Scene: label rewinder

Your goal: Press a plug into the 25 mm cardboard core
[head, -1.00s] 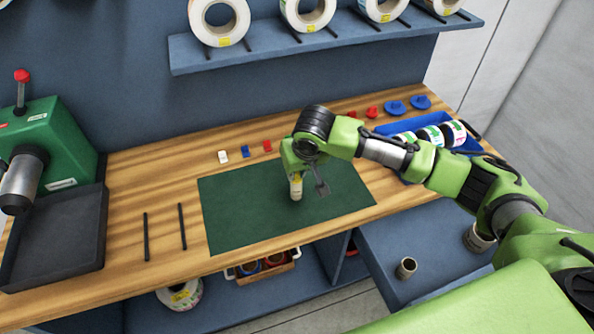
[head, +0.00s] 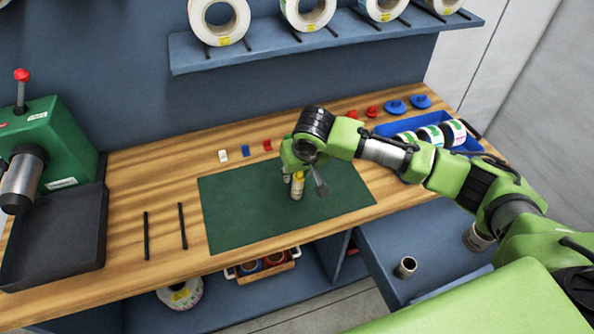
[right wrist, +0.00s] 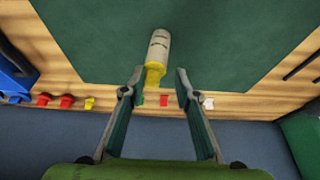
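The cardboard core (head: 297,190) is a short pale tube standing on the green mat (head: 240,208), and it shows in the right wrist view (right wrist: 160,46) with dark print on it. A yellow plug (right wrist: 154,76) is at the core's end nearest my gripper; how deep it sits I cannot tell. My right gripper (head: 304,180) is at the top of the core. In the right wrist view its two fingers (right wrist: 155,88) are apart, one on each side of the yellow plug, with gaps visible. My left gripper is not in view.
White (head: 222,156), blue (head: 245,151) and red (head: 267,146) plugs stand along the back of the wooden bench. A green machine (head: 45,145) with a dark tray (head: 55,235) is at left. Two black rods lie left of the mat. A blue bin (head: 468,146) of rolls is at right.

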